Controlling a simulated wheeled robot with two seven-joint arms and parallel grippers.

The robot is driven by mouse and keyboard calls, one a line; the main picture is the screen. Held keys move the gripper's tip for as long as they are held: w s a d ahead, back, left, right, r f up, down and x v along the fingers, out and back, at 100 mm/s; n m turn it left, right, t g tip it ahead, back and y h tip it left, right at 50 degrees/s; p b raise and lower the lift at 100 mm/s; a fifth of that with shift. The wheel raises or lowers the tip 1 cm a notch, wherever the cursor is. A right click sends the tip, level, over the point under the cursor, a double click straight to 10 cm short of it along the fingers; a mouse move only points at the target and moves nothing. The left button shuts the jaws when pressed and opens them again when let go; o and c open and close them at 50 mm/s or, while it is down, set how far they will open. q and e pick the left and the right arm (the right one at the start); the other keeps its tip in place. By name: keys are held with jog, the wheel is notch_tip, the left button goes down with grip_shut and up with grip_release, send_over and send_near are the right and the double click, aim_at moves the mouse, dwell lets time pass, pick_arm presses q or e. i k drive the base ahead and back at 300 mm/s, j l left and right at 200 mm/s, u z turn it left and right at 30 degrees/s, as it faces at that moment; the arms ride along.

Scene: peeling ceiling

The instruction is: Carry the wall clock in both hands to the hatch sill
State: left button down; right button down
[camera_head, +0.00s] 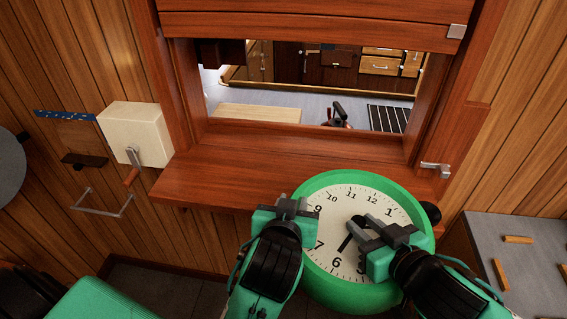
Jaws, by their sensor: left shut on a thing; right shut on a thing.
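The wall clock (384,191) is round, with a thick green rim and a cream face with black numerals. It is tilted, face toward me, at the front right of the hatch sill (240,170), a reddish wooden ledge. My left gripper (291,207) is shut on the clock's left rim. My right gripper (382,234) is shut on the clock and hides part of the face and lower right numerals. The clock's upper edge overlaps the sill's front edge in the picture; I cannot tell whether they touch.
The hatch opening shows a counter with a pale board (256,113) and a dark rack (387,119) beyond. A cream crank box (134,135) is on the wall at left. A grey worktop (530,245) with wooden pieces is at right. The sill's left and middle are clear.

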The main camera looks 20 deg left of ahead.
aim_at(295, 172)
jog(key=i+j, duration=0.35)
jog(key=j, duration=0.15)
jog(key=i+j, duration=0.3)
jog(key=j, duration=0.2)
